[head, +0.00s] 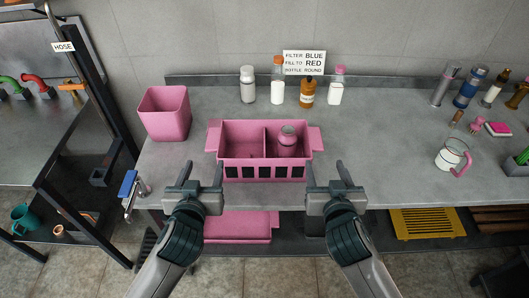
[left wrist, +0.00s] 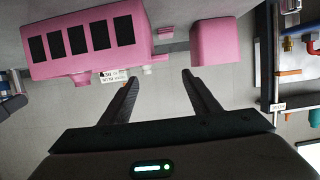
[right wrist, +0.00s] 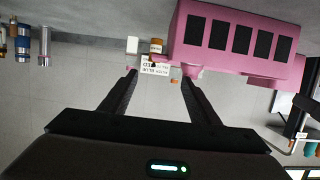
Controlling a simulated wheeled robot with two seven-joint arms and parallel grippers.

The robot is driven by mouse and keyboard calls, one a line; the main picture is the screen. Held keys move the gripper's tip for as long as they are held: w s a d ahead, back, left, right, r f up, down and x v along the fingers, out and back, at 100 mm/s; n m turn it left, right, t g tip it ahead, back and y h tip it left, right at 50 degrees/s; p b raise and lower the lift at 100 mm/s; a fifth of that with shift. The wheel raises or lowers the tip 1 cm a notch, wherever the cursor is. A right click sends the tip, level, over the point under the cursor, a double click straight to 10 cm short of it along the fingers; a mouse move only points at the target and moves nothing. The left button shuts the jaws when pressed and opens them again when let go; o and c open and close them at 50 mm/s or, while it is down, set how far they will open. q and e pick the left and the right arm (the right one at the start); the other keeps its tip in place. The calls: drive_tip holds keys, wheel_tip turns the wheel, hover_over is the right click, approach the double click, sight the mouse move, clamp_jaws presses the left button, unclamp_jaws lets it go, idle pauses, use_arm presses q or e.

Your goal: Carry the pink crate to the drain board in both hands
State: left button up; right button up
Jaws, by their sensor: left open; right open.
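The pink crate (head: 246,171) stands on the grey counter in the middle of the head view. It has a tab handle on each side, a divider and a slotted front. A pink bottle (head: 288,140) stands in its right compartment. My left gripper (head: 203,173) is open and empty, in front of the crate's left end; its wrist view shows the crate (left wrist: 90,45) at upper left. My right gripper (head: 332,175) is open and empty, in front of the right end; its wrist view shows the crate (right wrist: 240,40) at upper right. I cannot identify the drain board with certainty.
A pink bin (head: 164,114) stands left of the crate. Several bottles (head: 278,93) line the back by a sign (head: 304,62). A clear jug (head: 453,157) stands on the right. A yellow slatted rack (head: 427,223) and a pink tray (head: 238,227) lie below the counter.

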sight(213, 140)
use_arm(q)
drive_tip(key=x, duration=1.6)
drive_tip(key=shift+w, duration=0.25)
use_arm(e)
drive_tip(key=x, duration=1.6)
drive_tip(key=shift+w+f, duration=0.1)
drive_tip(key=shift+w, duration=0.1)
use_arm(q)
clamp_jaws()
use_arm(e)
drive_tip(key=shift+d, duration=0.1)
clamp_jaws()
